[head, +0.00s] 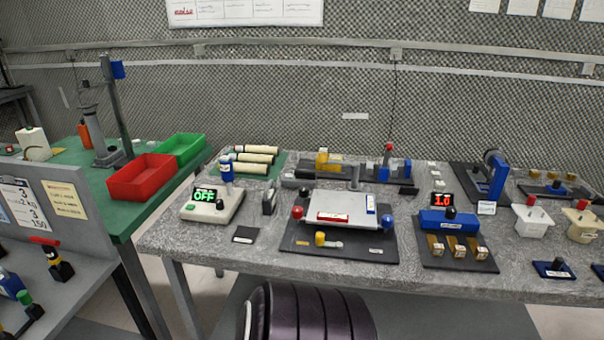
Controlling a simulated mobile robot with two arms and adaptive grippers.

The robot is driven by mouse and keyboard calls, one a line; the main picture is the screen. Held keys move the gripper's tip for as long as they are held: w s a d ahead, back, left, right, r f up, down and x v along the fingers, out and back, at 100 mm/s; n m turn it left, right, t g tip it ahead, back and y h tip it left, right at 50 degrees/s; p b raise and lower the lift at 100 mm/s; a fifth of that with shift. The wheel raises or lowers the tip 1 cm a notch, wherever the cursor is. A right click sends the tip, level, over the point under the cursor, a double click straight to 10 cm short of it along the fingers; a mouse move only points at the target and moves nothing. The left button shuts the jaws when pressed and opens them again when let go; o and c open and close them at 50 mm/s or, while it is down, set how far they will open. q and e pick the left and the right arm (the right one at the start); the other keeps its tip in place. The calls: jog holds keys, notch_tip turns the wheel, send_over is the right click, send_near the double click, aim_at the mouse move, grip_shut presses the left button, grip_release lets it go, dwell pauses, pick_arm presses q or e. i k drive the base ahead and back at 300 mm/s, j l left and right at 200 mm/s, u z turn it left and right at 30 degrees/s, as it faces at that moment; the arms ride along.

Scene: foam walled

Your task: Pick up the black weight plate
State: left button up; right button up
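I cannot clearly single out a black weight plate. A small flat black square (245,234) lies on the grey speckled table (200,252), near its front edge and left of the middle. A small dark upright piece (269,201) stands just behind it, too small to identify. Neither of my grippers is in view, and nothing is seen being held.
An "OFF" display device (212,204) stands left of the black square. A white plate on a black base (345,253) is to its right. A red bin (143,179) and green bin (181,148) sit on the green table. A dark ribbed object (310,314) stands in front.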

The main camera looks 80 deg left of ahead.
aim_at(269, 201)
jog(key=u, duration=3.1)
jog(key=k+j, duration=0.05)
jog(key=j, duration=0.05)
